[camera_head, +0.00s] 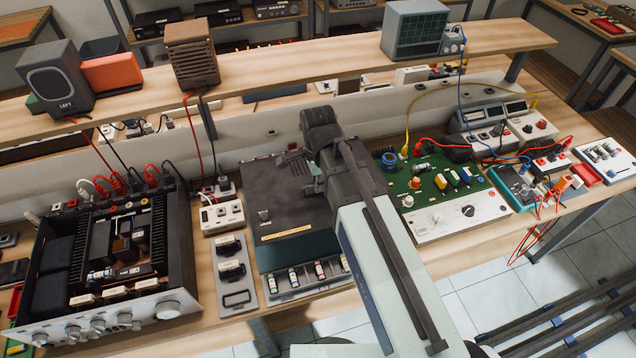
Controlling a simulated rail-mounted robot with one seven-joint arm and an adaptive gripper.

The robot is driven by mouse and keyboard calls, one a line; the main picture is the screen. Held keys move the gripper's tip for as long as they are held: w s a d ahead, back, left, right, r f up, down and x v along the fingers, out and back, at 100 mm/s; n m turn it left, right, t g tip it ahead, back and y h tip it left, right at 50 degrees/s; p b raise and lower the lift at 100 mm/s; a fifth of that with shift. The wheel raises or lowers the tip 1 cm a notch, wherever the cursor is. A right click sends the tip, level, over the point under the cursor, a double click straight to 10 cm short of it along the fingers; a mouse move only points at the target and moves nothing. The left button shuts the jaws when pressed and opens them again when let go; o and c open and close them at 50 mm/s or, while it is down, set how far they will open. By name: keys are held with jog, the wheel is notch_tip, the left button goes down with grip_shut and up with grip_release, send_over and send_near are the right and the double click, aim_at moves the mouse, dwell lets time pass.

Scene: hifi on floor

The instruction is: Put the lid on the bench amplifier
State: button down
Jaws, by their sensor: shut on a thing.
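The bench amplifier (183,240) stands at the left of the bench. Its top is open and shows a transformer, boards and capacitors, with a row of silver knobs along its front. The lid (275,205), a flat dark panel with a pale label strip near its front edge, is at the middle of the bench, right of the amplifier. My gripper (300,168) is over the lid's right rear part and is shut on it. The exact contact is small and partly hidden by my arm. Whether the lid touches what is under it I cannot tell.
A white socket box (222,217) and a grey plate with black handles (234,272) stand between amplifier and lid. A component tray (305,278) is in front of the lid. A green circuit board (440,185) is on the right. Cables rise behind the amplifier to the shelf (290,65).

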jog(key=shift+r+p, duration=1.35)
jog(key=shift+r, duration=0.8)
